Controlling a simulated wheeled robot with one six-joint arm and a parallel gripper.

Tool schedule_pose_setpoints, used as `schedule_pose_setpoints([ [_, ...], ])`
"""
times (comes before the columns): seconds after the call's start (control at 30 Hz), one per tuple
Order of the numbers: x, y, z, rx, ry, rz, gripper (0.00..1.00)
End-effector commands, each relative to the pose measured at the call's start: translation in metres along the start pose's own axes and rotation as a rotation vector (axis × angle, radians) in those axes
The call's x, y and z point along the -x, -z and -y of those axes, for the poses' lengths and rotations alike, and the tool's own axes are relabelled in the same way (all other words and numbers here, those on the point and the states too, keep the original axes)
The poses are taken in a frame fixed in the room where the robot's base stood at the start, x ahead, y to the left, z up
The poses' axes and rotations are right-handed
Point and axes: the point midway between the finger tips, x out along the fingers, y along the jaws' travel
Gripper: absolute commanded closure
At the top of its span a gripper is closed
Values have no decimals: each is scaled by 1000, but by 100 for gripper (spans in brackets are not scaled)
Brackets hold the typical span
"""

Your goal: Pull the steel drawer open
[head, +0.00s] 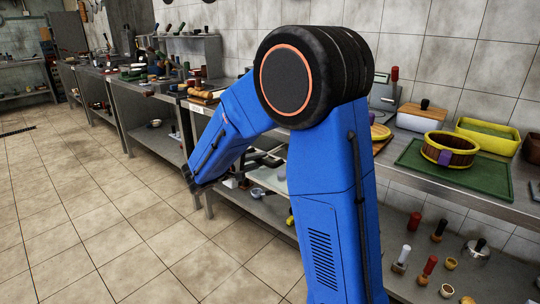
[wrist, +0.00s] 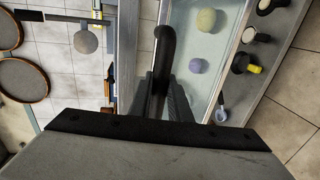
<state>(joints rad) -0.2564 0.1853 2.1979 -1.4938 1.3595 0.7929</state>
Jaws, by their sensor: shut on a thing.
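In the wrist view my gripper (wrist: 161,95) is shut on a dark curved bar handle (wrist: 165,45), with one finger on each side of it. To the right of the handle is a pale, steel-rimmed space that looks like the inside of the steel drawer (wrist: 204,90), seen partly open. A yellow-green ball (wrist: 205,20) and a purple ball (wrist: 197,66) lie in it. In the head view my arm hides most of the drawer and the handle.
The steel counter (head: 462,181) runs along the wall, with a green tray (head: 408,157) and a yellow bin (head: 490,137). Several small pots and tools stand on the shelf below. The tiled floor (head: 120,240) at left is clear.

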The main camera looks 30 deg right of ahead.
Motion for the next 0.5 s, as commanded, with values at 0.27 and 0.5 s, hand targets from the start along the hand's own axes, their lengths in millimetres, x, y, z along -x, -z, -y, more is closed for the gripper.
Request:
schedule_pose_setpoints([
  [0.27,74,1,16,3,1,-5,100],
  [0.5,118,0,25,2,1,-3,100],
])
